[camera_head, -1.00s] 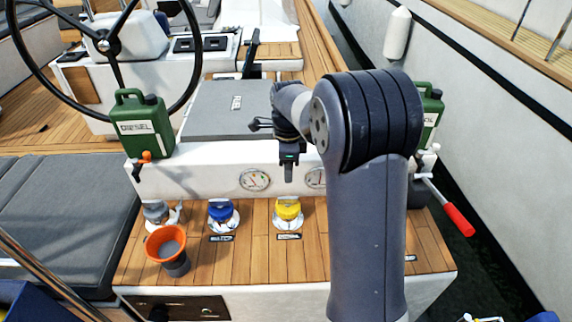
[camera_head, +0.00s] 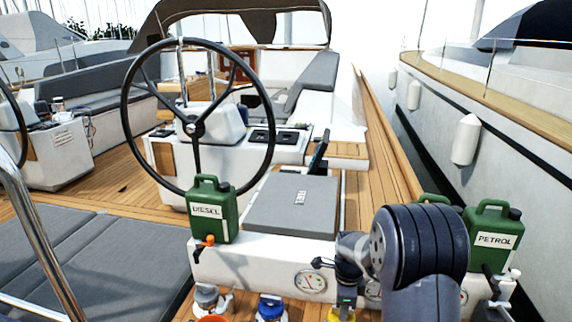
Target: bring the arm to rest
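My arm rises at the lower right, with its dark banded joint in front of the white console (camera_head: 235,262). My gripper (camera_head: 345,308) hangs downward in front of the console face, close to the bottom edge of the picture. It appears over a yellow cap, whose top just shows behind and below it. The fingers are small and seen edge-on, so I cannot tell their opening. I see nothing clearly held.
A green diesel can (camera_head: 212,212) stands left on the console, a green petrol can (camera_head: 492,237) right, partly behind my arm. A grey hatch (camera_head: 292,207) lies between them. A steering wheel (camera_head: 190,120) stands behind.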

